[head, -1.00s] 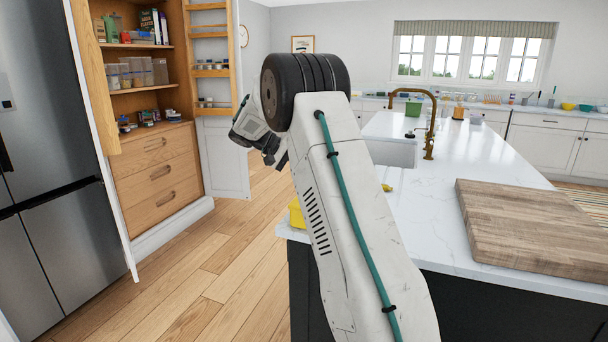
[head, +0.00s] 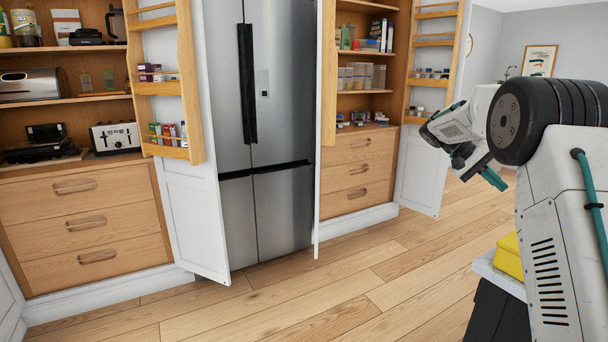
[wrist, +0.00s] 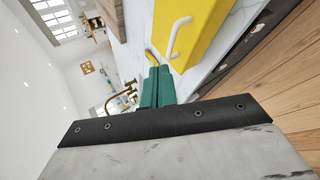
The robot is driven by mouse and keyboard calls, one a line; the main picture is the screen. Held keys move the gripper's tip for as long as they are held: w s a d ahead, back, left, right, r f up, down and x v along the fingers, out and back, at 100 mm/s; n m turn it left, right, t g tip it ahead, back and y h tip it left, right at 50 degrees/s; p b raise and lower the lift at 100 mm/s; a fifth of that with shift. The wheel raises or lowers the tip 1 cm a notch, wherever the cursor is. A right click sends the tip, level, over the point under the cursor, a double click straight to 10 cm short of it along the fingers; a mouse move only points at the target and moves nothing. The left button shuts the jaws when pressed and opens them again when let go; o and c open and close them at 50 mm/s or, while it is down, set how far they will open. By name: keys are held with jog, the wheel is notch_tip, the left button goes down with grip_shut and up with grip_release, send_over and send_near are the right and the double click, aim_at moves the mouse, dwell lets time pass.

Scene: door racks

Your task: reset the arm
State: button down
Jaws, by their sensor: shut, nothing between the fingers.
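My arm shows at the right of the head view, bent, with its wrist hanging to the left of the dark round joint. My gripper (head: 493,179) points down and to the right over the floor side of the island, partly hidden by the arm. In the wrist view my gripper's green fingers (wrist: 157,88) are together with nothing between them. A yellow object with a white handle (wrist: 200,28) lies beyond the fingers on the white counter. A yellow object also shows at the island corner in the head view (head: 510,256), beside my arm.
The fridge (head: 262,120) stands between two wooden pantry cabinets with open doors. The left pantry door (head: 190,210) and right pantry door (head: 424,170) jut into the room. The wooden floor (head: 350,285) before them is clear. The island corner (head: 492,268) is under my arm.

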jog(key=s+a+f+n+t+y, duration=0.1)
jog(key=s+a+n+t+y, duration=0.1)
jog(key=s+a, duration=0.8)
jog(key=s+a+f+n+t+y, duration=0.1)
jog(key=s+a+n+t+y, duration=0.1)
jog(key=s+a, duration=0.8)
jog(key=s+a+f+n+t+y, duration=0.1)
jog(key=s+a+t+y, duration=0.3)
jog(key=s+a, duration=0.6)
jog(key=shift+s+a+n+y, duration=0.35)
jog(key=shift+s+n, duration=0.55)
jog(key=shift+s, duration=4.25)
jog(key=shift+d+f, duration=0.1)
